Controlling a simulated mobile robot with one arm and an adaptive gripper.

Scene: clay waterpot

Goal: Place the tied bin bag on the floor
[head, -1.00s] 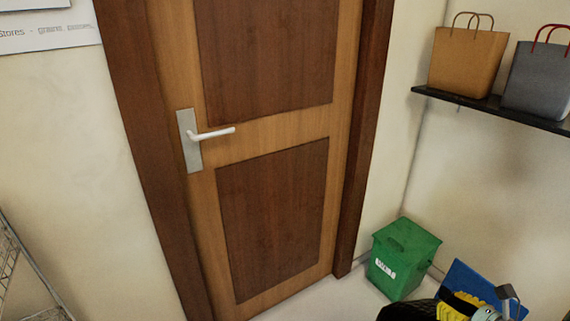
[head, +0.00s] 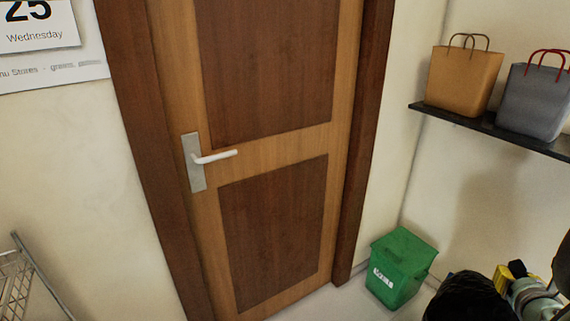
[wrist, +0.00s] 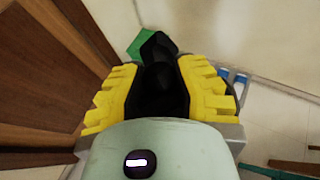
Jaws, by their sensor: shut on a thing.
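The tied bin bag (wrist: 158,75) is black and sits between the yellow-padded fingers of my gripper (wrist: 160,95) in the wrist view. My gripper is shut on it. In the head view the bag (head: 466,297) shows as a dark, rounded shape at the bottom right edge, its lower part cut off by the frame. My gripper (head: 505,279) is just to its right, partly hidden. Pale floor (head: 335,304) shows in front of the door. I cannot tell how high the bag hangs above it.
A green bin (head: 398,268) stands on the floor in the corner, just beyond the bag. A closed wooden door (head: 275,235) is ahead. A dark shelf (head: 480,127) with two bags is on the right wall. A wire rack (head: 14,285) stands at lower left.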

